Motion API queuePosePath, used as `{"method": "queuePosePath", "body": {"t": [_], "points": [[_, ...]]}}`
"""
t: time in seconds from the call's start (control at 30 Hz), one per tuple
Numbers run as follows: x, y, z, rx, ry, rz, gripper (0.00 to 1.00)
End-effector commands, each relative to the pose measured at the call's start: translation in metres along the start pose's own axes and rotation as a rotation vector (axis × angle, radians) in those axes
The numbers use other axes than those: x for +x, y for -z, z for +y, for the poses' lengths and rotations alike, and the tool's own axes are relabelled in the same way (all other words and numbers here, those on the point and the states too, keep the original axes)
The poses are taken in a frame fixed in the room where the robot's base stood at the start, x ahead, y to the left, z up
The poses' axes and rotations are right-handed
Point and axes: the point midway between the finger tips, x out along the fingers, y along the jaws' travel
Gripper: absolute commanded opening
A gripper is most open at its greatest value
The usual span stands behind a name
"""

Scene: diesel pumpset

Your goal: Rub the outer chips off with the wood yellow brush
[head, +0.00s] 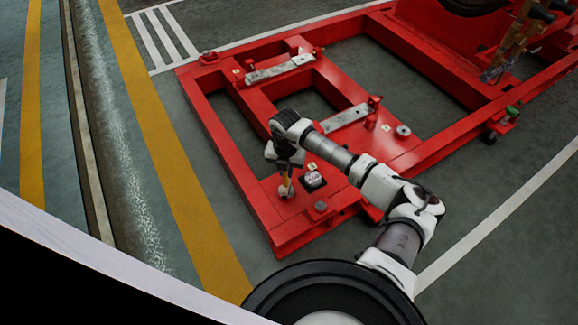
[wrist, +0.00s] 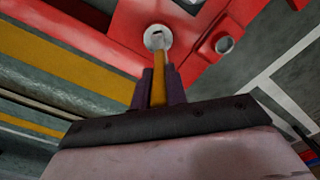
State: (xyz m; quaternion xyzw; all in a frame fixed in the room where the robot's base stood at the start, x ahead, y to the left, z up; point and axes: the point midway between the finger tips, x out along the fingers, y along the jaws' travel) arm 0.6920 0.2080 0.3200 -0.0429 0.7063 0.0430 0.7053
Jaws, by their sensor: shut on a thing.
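My gripper (head: 287,172) is shut on the yellow wooden handle of the brush (head: 286,181) and points down over the near end of the red frame (head: 263,222). In the wrist view the yellow handle (wrist: 158,78) stands between the two dark fingers of my gripper (wrist: 160,84). The brush's far end meets a pale round spot (wrist: 157,37) on the red frame, which also shows in the head view (head: 285,194). I cannot tell whether bristles touch it. I cannot make out separate chips at this size.
A small dark box with a pale top (head: 313,179) sits close right of the brush. A grey round stud (head: 321,206) stands in front of it. Grey metal bars (head: 345,118) and red posts lie farther back on the frame. Open floor (head: 205,150) is at left.

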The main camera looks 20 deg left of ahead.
Motion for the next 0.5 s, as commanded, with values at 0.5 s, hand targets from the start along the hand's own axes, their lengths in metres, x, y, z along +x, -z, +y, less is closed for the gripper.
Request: {"method": "queuePosePath", "body": {"t": [0.5], "points": [[-0.0011, 0.0085, 0.0087, 0.0, 0.001, -0.001, 0.0]]}}
